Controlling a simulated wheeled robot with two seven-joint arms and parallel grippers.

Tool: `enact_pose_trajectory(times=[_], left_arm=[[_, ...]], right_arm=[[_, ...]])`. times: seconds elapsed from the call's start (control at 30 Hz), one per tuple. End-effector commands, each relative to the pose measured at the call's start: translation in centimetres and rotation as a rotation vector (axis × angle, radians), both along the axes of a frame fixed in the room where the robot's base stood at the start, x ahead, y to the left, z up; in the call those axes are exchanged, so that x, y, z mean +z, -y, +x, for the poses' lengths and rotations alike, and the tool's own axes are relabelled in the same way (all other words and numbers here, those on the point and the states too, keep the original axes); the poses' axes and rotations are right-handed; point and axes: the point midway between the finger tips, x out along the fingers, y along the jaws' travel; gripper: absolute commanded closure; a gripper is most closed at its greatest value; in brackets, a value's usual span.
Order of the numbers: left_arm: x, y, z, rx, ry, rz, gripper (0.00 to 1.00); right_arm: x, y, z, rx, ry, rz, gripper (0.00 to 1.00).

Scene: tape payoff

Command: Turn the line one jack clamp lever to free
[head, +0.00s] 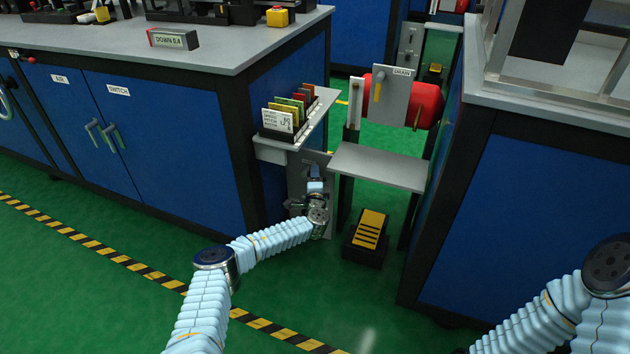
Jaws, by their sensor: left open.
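A grey metal plate (296,180) stands low on the side of the blue cabinet, under a small shelf. My left gripper (316,172) is in front of this plate, pointing away from me, with its wrist below it. The fingers are small and partly hidden by my wrist, and I see nothing held in them. I cannot make out a jack clamp lever; the gripper and wrist cover part of the plate. My right arm shows at the lower right, but its gripper is out of the picture.
The shelf (272,146) holds a rack of coloured cards (292,108). A grey table plate (380,168) is right of the gripper, with a black and yellow pedal (370,229) below it. A red roll (427,103) sits behind the DRAIN plate (391,97). Blue cabinets flank the gap.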

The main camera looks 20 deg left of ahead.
Motion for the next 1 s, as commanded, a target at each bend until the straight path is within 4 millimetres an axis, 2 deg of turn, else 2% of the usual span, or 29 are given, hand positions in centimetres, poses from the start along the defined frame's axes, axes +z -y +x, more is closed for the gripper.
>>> enact_pose_trajectory(times=[0.17, 0.5, 0.6, 0.8, 1.0], left_arm=[[0.1, 0.6, -1.6, -0.002, -0.001, 0.0, 0.57], [0.1, 3.4, -9.2, -0.002, -0.001, -0.002, 0.57], [0.1, 4.1, -10.9, -0.001, -0.002, -0.002, 0.57], [0.1, 4.7, -12.7, 0.001, -0.001, -0.001, 0.57], [0.0, 4.8, -12.9, 0.001, -0.001, 0.0, 0.57]], right_arm=[[0.5, -0.1, 0.0, 0.002, -0.001, 0.002, 0.57], [1.7, -0.3, -0.1, 0.005, -0.002, 0.004, 0.57], [1.9, -0.3, -0.1, 0.006, -0.002, 0.004, 0.57], [2.0, -0.3, -0.1, 0.006, -0.002, 0.004, 0.57], [1.9, -0.3, -0.1, 0.006, -0.002, 0.004, 0.57]])
